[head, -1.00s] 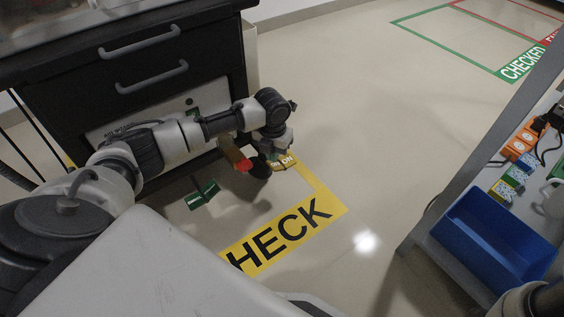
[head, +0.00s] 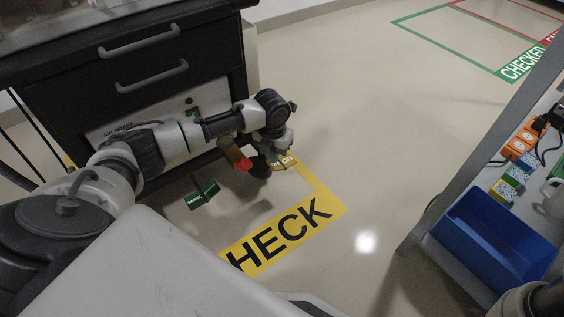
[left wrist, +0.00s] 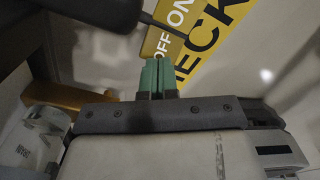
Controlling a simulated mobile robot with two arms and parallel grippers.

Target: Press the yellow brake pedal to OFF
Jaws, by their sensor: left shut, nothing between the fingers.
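The yellow brake pedal (head: 285,162) is low at the ventilator's front right corner in the head view, partly behind my left wrist. In the left wrist view the yellow pedal (left wrist: 168,38) shows the words OFF and ON, and a dark rod crosses it. My left gripper (left wrist: 155,62) is shut and empty, its green fingertips pointing at the pedal near the word OFF. I cannot tell whether they touch it. In the head view the fingertips are hidden by the wrist. My right gripper is not in view.
The black drawer cabinet (head: 130,75) of the ventilator stands at the left. A green pedal (head: 202,194) sits below it. A yellow CHECK marking (head: 280,236) lies on open floor. At the right, a shelf holds a blue bin (head: 490,245) and orange sockets (head: 522,142).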

